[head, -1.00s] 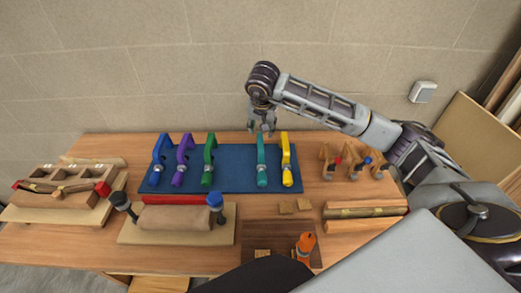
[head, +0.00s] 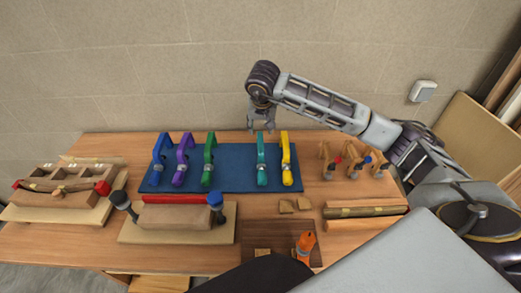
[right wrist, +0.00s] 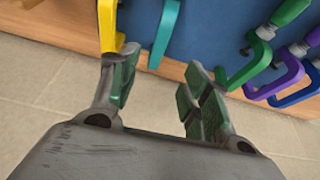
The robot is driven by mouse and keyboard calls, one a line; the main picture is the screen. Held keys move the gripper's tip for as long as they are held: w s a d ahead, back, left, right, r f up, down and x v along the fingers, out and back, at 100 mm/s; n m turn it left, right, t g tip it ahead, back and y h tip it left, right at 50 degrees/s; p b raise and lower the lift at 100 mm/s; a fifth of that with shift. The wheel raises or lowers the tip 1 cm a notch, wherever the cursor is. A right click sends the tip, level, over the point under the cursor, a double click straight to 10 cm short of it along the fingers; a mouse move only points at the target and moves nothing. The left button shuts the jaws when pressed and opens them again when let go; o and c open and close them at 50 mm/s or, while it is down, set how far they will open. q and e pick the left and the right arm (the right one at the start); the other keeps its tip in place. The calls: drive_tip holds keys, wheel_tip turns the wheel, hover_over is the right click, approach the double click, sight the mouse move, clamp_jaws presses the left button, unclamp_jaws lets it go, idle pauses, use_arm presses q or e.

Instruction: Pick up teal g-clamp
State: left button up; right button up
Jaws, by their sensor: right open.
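The teal g-clamp (head: 262,162) stands on the blue mat (head: 232,181), between the green clamp (head: 209,163) and the yellow clamp (head: 286,163). My right gripper (head: 262,128) is open and empty, above the far end of the teal clamp. In the right wrist view the teal clamp (right wrist: 164,35) shows beyond and between the open fingers of my right gripper (right wrist: 160,95), apart from them. The yellow clamp (right wrist: 110,25) is near the left finger there, and the green clamp (right wrist: 255,55) is near the right one. My left gripper is not in view.
A purple clamp (head: 184,160) and a blue clamp (head: 159,160) stand left on the mat. Several small wooden clamps (head: 352,162) stand to the right. The wall (head: 180,60) rises behind the table.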

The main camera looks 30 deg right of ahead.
sight(260, 142)
drive_tip(key=shift+f, duration=0.15)
drive_tip(key=shift+p+x, duration=0.65)
drive_tip(key=shift+x, duration=3.55)
drive_tip(key=shift+p+x, duration=0.6)
drive_tip(key=shift+x, duration=2)
drive_tip(key=shift+c, duration=0.5)
drive_tip(key=c, duration=0.9)
